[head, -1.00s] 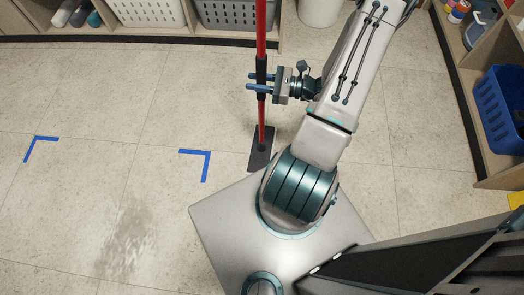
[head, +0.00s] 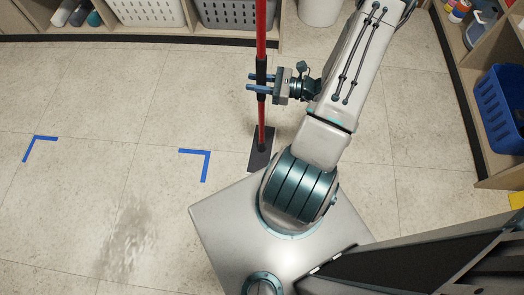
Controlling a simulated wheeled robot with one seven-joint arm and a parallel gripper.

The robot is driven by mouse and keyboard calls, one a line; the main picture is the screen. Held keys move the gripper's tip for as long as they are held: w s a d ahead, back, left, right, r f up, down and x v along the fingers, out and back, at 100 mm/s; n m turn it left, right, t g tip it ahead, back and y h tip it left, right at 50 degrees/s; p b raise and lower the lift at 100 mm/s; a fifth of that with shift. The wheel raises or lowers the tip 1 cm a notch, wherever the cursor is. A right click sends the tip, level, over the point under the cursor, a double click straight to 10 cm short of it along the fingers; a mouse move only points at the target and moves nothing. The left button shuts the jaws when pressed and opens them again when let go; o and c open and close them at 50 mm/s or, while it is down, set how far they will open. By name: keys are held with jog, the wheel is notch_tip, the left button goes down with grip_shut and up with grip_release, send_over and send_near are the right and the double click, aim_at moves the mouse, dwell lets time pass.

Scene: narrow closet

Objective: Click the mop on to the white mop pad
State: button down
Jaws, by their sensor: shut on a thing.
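The mop has a red pole (head: 262,32) with a black grip section, and it stands roughly upright in the head view. Its flat dark head (head: 259,160) is low near the floor, close to the front edge of my base, which may hide part of it. My gripper (head: 258,82) is shut around the pole at the black section, with its blue fingers pointing left. I see no white mop pad in this view. Whether the mop head touches the floor or something under it cannot be told.
Blue tape corners (head: 206,153) and (head: 40,138) mark the floor at left, with a grey stain (head: 125,235) below. Shelves with white and grey baskets (head: 151,12) line the back. A blue basket (head: 500,105) sits in the right shelf. The left floor is clear.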

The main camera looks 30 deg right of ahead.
aim_at(256, 67)
jog(key=shift+f+b, duration=0.4)
jog(key=shift+f, duration=0.25)
jog(key=shift+r, duration=0.1)
dwell(0.3)
jog(key=shift+r+p, duration=3.35)
jog(key=shift+r, duration=0.6)
